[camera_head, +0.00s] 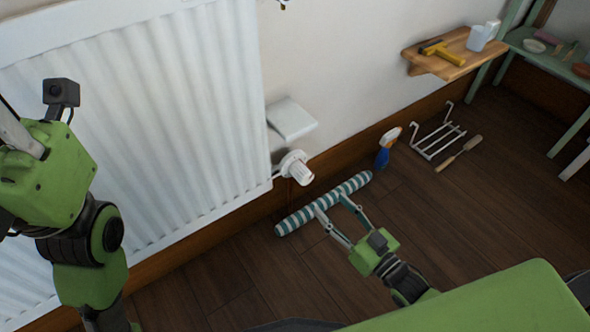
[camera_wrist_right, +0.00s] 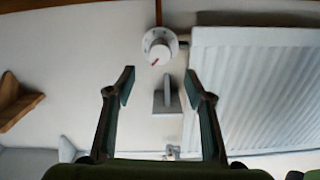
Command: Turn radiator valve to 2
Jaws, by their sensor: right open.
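The radiator valve (camera_head: 296,168) is a white round knob at the lower right corner of the white radiator (camera_head: 150,110). In the right wrist view the valve (camera_wrist_right: 160,46) faces me, with a red mark on its lower left face and small dial marks around it, too small to read. My right gripper (camera_head: 331,205) is open and empty, below and right of the valve in the head view. In the wrist view its fingers (camera_wrist_right: 161,82) are spread, with the valve beyond the gap between them, apart from both. My left arm shows at the left, but its gripper does not.
A small white shelf (camera_head: 292,119) juts from the wall just above the valve. A striped roll (camera_head: 293,221) lies on the floor along the wall. A spray bottle (camera_head: 386,148), a wire rack (camera_head: 437,142) and a wooden shelf (camera_head: 437,57) with a hammer are farther right.

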